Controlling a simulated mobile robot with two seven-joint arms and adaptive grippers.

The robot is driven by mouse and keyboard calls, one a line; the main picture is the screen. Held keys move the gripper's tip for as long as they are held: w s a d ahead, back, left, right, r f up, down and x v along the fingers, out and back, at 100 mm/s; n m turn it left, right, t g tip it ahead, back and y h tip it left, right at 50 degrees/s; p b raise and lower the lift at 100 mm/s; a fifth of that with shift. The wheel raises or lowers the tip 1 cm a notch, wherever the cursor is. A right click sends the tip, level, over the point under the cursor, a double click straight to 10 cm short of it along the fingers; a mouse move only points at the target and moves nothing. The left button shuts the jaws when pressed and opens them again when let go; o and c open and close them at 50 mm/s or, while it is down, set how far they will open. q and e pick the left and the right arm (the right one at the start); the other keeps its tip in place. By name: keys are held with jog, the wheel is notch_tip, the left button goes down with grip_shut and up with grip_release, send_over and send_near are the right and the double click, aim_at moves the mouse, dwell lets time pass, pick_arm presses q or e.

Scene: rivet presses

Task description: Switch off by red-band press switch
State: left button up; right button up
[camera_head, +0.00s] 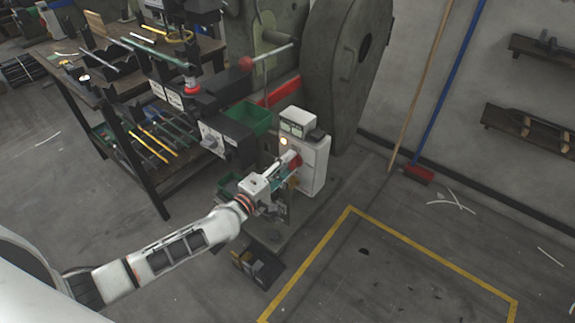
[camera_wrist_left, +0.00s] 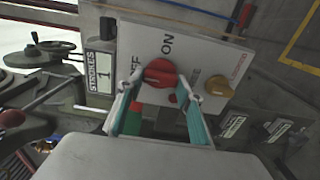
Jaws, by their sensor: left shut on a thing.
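The press with the red band (camera_head: 278,92) stands at the top middle of the head view. Its white control box (camera_head: 316,165) is at its front. In the left wrist view the panel (camera_wrist_left: 200,48) carries a red rotary switch (camera_wrist_left: 160,72), with ON and partly hidden OFF lettering beside it. My left gripper (camera_head: 290,162) reaches the box front. Its teal-padded fingers (camera_wrist_left: 162,88) stand on either side of the red switch and are shut on it. I cannot tell exactly which label the switch points at. My right gripper is not in view.
A yellow knob (camera_wrist_left: 219,86) sits beside the switch, and a STROKES counter (camera_wrist_left: 101,73) is on the other side. A workbench (camera_head: 150,170) with tools stands left. A red-headed broom (camera_head: 419,174) leans on the wall.

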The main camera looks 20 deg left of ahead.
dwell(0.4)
pick_arm(q)
jog(key=o, duration=1.1)
jog(key=shift+s, duration=0.1)
jog(key=v, duration=1.2)
